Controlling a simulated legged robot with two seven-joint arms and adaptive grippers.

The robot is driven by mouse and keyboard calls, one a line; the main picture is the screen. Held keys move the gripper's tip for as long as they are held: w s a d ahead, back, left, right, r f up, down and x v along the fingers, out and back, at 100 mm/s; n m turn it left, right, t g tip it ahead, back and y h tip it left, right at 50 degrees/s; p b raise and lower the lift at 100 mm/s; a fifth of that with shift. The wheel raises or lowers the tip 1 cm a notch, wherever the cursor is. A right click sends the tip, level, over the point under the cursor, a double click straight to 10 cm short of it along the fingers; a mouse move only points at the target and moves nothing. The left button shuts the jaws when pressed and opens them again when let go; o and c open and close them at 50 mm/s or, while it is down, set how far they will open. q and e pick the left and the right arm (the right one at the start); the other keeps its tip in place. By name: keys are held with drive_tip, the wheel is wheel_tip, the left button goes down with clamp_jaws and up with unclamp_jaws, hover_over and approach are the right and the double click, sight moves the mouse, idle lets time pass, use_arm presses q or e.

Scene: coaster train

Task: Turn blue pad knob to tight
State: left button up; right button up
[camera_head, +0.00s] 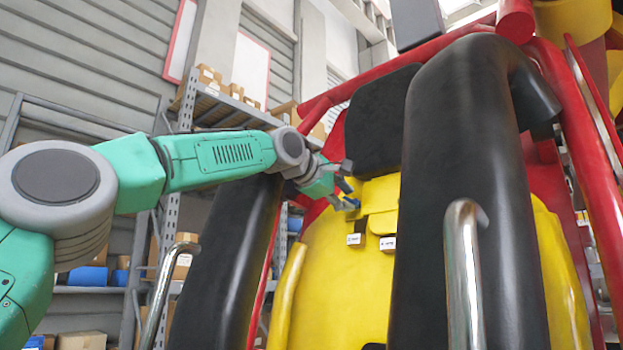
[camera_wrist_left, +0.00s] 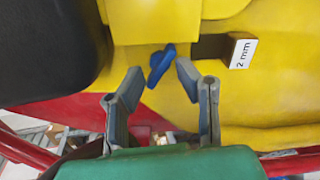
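The blue knob (camera_wrist_left: 161,65) is a small lever-shaped piece on the yellow seat back, standing at a slant in the left wrist view. My left gripper (camera_wrist_left: 159,78) is open, with its two grey fingers on either side of the knob's lower end and nothing between them gripped. Whether a finger touches the knob I cannot tell. In the head view my left gripper (camera_head: 343,184) reaches to the yellow seat part (camera_head: 380,192), where small blue bits show near its fingers. My right gripper is not in view.
A block with a white "2 mm" label (camera_wrist_left: 242,53) sits right of the knob. Black padded restraints (camera_head: 462,190) and a black headrest (camera_head: 378,120) stand close to my left arm. Red frame tubes (camera_head: 585,130) and metal handles (camera_head: 466,275) surround the seat. Shelves with boxes stand behind.

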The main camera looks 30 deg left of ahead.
use_arm(q)
drive_tip(key=b+v, duration=0.6)
drive_tip(key=v, duration=0.6)
drive_tip(key=shift+s, duration=0.3)
